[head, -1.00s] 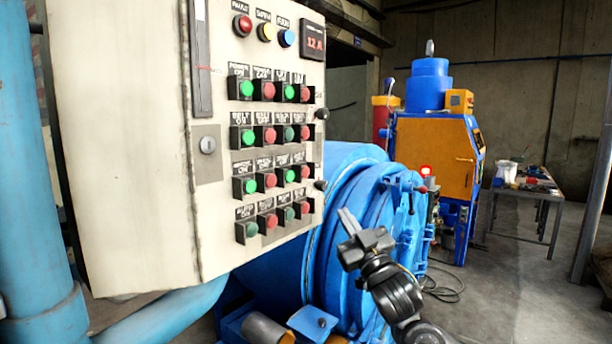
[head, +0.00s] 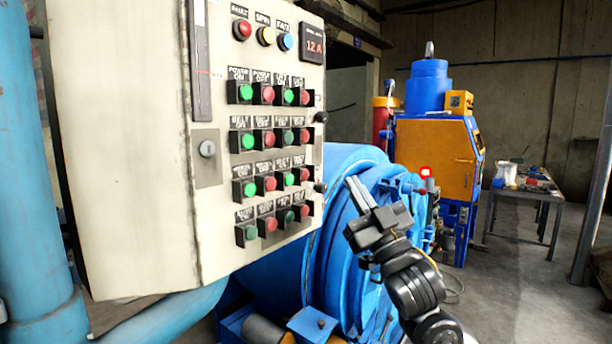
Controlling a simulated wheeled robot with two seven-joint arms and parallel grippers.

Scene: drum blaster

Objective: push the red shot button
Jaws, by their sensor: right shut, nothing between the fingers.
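A cream control cabinet (head: 125,150) carries a grid of green and red push buttons on its front. The red ones form two columns, among them a top red button (head: 268,94) in the inner column and a bottom red button (head: 304,210) in the outer column. The small labels are too blurred to tell which red button is the shot one. My right gripper (head: 356,190) is shut and empty, its fingers pointing up and left. In the picture it is to the right of the lower button rows, apart from the panel. My left gripper is out of view.
A red lamp (head: 242,29), a yellow lamp (head: 266,36) and a display (head: 312,46) sit above the buttons. A blue drum (head: 345,165) stands behind the cabinet. An orange and blue machine (head: 430,150) and a table (head: 520,193) stand farther back.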

